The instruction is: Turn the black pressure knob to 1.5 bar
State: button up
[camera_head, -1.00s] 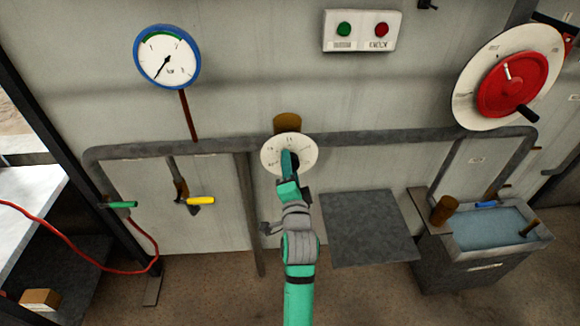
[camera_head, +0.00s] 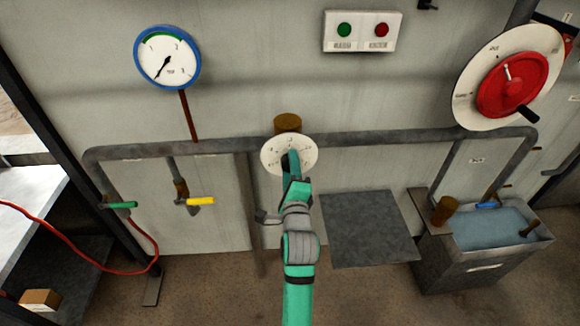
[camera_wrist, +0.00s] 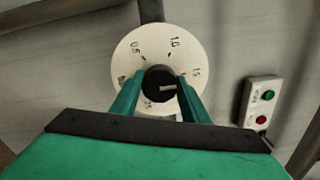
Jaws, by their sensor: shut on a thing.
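The black pressure knob (camera_wrist: 154,80) sits at the centre of a round white dial (camera_wrist: 128,60), which also shows in the head view (camera_head: 270,157). The dial carries marks 0.5, 1.0 and 1.5 in the wrist view; lower marks are partly hidden by my fingers. The knob's pale pointer line points to the right, near the 1.5 side and slightly below that label. My gripper (camera_wrist: 160,88) has one green finger on each side of the knob and is shut on it. In the head view my gripper (camera_head: 291,163) covers most of the knob.
A blue-rimmed gauge (camera_head: 167,57) hangs upper left, its needle pointing lower left. A panel with green and red buttons (camera_head: 362,32) is above right. A red handwheel (camera_head: 512,83) is far right. A grey plate (camera_head: 368,228) and a water tank (camera_head: 495,228) stand to the lower right.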

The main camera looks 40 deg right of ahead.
jog(key=shift+d+f, duration=0.1)
dwell(0.3)
jog(key=o, duration=1.1)
jog(key=shift+c, duration=0.2)
jog(key=shift+s, duration=0.1)
jog(key=v, duration=1)
jog(key=shift+s, duration=0.35)
jog(key=shift+w+a, duration=0.1)
jog(key=shift+a, duration=0.15)
